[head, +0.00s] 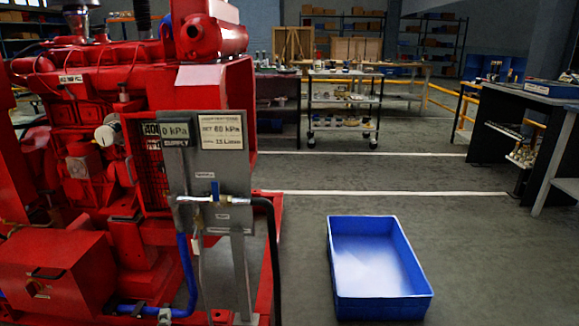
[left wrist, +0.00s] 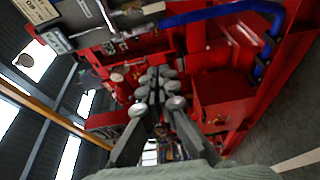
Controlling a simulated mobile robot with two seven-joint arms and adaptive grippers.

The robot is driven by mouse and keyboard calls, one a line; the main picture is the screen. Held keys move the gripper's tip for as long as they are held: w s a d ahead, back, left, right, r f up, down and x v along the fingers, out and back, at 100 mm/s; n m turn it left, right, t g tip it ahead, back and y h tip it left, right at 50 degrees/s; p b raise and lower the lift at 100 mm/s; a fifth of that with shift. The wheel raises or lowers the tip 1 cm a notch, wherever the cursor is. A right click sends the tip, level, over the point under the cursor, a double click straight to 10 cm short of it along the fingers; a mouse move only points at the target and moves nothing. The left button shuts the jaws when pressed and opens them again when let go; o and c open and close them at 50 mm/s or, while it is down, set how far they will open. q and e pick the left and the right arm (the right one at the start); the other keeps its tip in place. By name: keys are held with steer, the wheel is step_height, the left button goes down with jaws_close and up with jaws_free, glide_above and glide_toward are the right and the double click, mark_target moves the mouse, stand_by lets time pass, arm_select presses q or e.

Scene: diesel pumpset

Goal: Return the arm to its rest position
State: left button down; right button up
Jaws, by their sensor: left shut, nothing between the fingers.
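My left gripper (left wrist: 156,82) shows in the left wrist view, its grey fingers together with nothing between them. It points toward the red diesel pumpset, apart from the panel and hose as far as I can tell. No gripper shows in the head view. The red pumpset (head: 105,85) fills the left of the head view. A grey panel (head: 208,165) on its front carries a display (head: 175,132) reading 0 kPa and a placard (head: 221,130). My right gripper is not in view.
A blue tub (head: 378,307) stands on the floor right of the pumpset. A blue hose (head: 188,275) and a dark hose (head: 273,250) hang at the panel. A shelf cart (head: 343,105) and a workbench (head: 525,98) stand farther back. Floor between is clear.

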arm_select(q)
steer(key=w+a+r+m+t+h, duration=0.1)
steer(key=a+r+m, duration=0.35)
steer(key=a, duration=0.55)
steer(key=w+a+r+m+t+h, duration=0.1)
steer(key=w+a+r+m+h, duration=0.1)
steer(key=a+r+m, duration=0.5)
steer(key=s+d+f+m+g+h, duration=0.1)
steer(key=s+d+f+m+g, duration=0.2)
steer(key=f, duration=0.5)
steer(key=s+d+f+m+g+h, duration=0.15)
steer(key=s+f+m+g, duration=0.3)
steer(key=f, duration=0.45)
steer(key=s+a+f+m+g+y, duration=0.2)
steer(key=s+f+m+g+y, duration=0.15)
steer(key=s, duration=0.55)
steer(key=s+a+f+m+g+y, duration=0.25)
steer(key=s+f+g, duration=0.2)
steer(key=s, duration=0.55)
steer(key=s+d+f+n+h, duration=0.1)
steer(key=d+f+h, duration=0.1)
steer(key=d, duration=0.7)
steer(key=s+d+f+n+h, duration=0.1)
steer(key=d+f+h, duration=0.1)
steer(key=d, duration=0.8)
steer(key=shift+f+g, duration=0.45)
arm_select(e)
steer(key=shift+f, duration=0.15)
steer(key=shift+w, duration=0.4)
